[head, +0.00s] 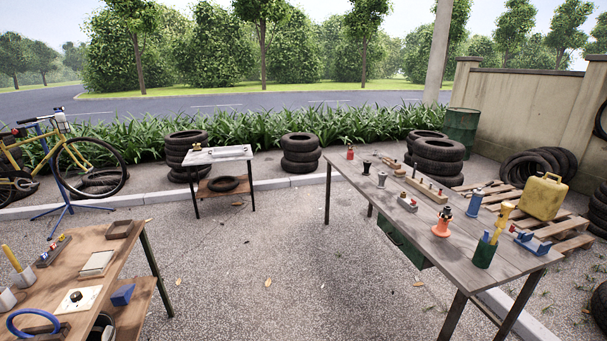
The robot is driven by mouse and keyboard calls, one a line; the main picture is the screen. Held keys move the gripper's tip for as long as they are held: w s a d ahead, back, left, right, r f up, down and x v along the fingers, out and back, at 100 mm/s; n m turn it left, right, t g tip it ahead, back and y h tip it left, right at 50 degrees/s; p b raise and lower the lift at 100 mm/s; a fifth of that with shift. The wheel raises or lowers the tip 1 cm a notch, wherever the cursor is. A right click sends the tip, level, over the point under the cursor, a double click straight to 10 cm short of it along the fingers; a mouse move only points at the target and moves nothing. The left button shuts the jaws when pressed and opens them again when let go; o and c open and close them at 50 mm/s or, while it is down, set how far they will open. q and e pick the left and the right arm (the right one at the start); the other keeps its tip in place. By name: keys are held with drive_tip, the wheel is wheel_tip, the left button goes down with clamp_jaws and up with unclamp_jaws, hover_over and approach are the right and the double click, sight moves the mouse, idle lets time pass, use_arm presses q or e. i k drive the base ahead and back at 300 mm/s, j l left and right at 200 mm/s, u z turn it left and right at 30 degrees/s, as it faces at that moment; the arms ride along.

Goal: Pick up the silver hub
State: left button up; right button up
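Neither of my grippers is in view. A small silver spool-shaped piece (382,179), which looks like the silver hub, stands upright on the long wooden table (345,178) at the right. A similar dark hub (367,167) stands just behind it to the left. A taller grey-blue spool-shaped piece (474,204) stands near the table's right edge; it is too small to tell whether it is also a hub. An orange hub-like piece (441,229) stands nearer the front.
The table also holds a pegged wooden rack (427,189), a red bottle (350,153), a green cup (484,254) with a yellow-handled tool, and a blue tool (530,242). A workbench (120,260) stands at the left. Open pavement (250,275) lies between them.

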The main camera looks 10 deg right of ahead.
sight(382, 176)
drive_tip(key=i+z, duration=0.25)
drive_tip(key=i, duration=0.6)
drive_tip(key=i+z, duration=0.25)
drive_tip(key=i, duration=0.6)
drive_tip(key=i+j+z, duration=0.1)
drive_tip(key=i+z, duration=0.15)
drive_tip(key=i, duration=0.25)
drive_tip(key=i+j+z, duration=0.2)
drive_tip(key=i, duration=0.25)
drive_tip(key=i+j+z, duration=0.25)
drive_tip(key=i, duration=0.2)
